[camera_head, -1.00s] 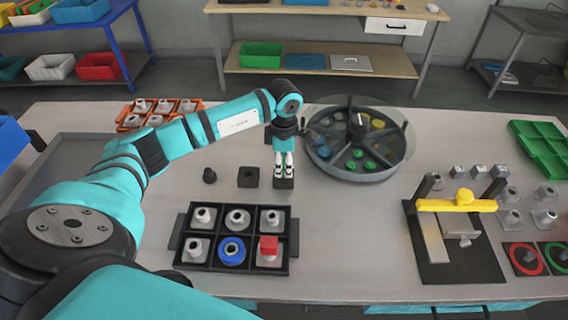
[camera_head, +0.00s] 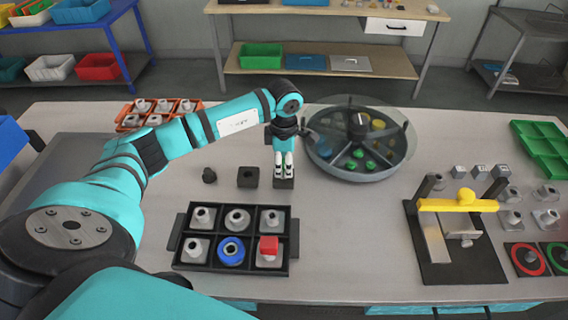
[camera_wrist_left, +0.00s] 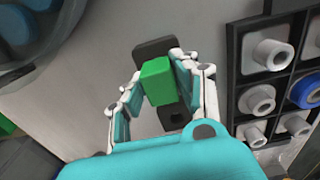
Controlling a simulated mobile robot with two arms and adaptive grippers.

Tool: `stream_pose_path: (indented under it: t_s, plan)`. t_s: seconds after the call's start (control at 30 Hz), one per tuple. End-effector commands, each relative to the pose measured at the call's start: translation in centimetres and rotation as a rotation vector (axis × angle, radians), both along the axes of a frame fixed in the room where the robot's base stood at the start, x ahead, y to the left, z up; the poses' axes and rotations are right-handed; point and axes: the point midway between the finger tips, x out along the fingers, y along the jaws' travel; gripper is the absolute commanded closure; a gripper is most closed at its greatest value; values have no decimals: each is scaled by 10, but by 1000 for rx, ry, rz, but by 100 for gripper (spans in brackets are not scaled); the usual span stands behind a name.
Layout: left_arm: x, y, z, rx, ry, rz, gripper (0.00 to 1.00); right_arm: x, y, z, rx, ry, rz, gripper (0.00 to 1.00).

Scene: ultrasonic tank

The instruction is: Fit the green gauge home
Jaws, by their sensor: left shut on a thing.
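My left gripper (camera_head: 284,172) points straight down over a small dark block (camera_head: 284,184) on the table, behind the black tray. In the left wrist view my left gripper (camera_wrist_left: 160,88) is shut on the green gauge (camera_wrist_left: 157,78), a bright green block between its two fingers. A dark piece with a round hole (camera_wrist_left: 172,118) lies under and around the gauge in that view. I cannot tell whether the gauge touches it or sits in it. In the head view the fingers hide the gauge. My right gripper is not in view.
A black tray (camera_head: 182,262) with grey fittings, a blue ring and a red-topped piece stands in front. A dark holed block (camera_head: 248,177) and a dark knob (camera_head: 209,175) stand left of the gripper. A round divided tank (camera_head: 370,176) is close on the right, a yellow-barred fixture (camera_head: 456,205) farther right.

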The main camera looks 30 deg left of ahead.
Motion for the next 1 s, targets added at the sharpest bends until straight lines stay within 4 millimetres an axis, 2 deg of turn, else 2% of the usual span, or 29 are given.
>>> stream_pose_path:
  t_s: [1.0]
  plan:
    - [0,0,-15,1,-1,1,100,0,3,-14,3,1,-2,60]
